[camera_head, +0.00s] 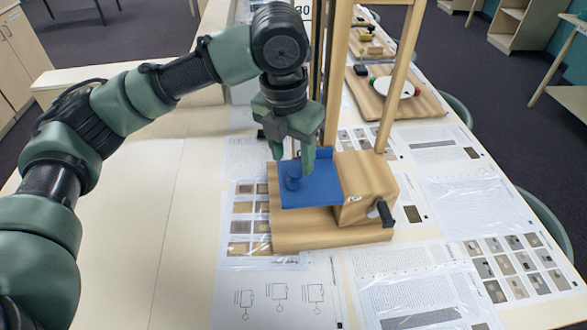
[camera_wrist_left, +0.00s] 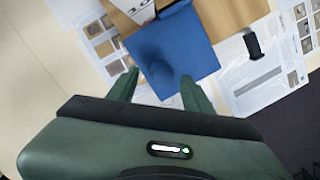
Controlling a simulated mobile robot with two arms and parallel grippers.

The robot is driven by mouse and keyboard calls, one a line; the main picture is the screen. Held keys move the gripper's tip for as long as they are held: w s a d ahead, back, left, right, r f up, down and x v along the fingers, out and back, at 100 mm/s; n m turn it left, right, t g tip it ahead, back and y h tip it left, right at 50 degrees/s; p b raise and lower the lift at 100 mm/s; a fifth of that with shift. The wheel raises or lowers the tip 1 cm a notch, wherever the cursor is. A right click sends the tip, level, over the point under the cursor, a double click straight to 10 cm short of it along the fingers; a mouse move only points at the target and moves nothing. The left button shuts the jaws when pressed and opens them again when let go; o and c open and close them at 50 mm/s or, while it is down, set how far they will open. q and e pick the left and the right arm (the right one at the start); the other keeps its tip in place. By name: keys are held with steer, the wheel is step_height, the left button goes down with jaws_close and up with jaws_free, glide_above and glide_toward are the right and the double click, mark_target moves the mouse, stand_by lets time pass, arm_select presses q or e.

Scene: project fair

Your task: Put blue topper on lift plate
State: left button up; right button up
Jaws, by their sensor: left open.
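The blue lift plate (camera_head: 322,187) is a flat square on the wooden lift model, and it also shows in the left wrist view (camera_wrist_left: 195,50). The blue topper (camera_head: 292,178), a small knob-like piece of nearly the same blue, stands on the plate near its left side. In the left wrist view the topper (camera_wrist_left: 160,74) appears between my fingertips. My left gripper (camera_head: 293,158) is open and points down just over the topper. The wrist view also shows its two green fingers (camera_wrist_left: 159,82) spread apart, with nothing clamped. My right gripper is not in view.
The wooden lift base (camera_head: 330,238) has a box with a black crank (camera_head: 384,212) at right and tall wooden posts (camera_head: 400,75) behind. Printed sheets (camera_head: 420,290) lie around it. Another wooden model (camera_head: 400,95) stands farther back. The table's left part (camera_head: 130,250) is clear.

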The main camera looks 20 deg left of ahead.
mark_target(290, 174)
arm_select(q)
step_height(290, 174, up, 7)
steer(key=shift+s+a+r+b, duration=0.15)
steer(key=shift+s+r+b, duration=0.05)
steer(key=shift+s+b, duration=0.25)
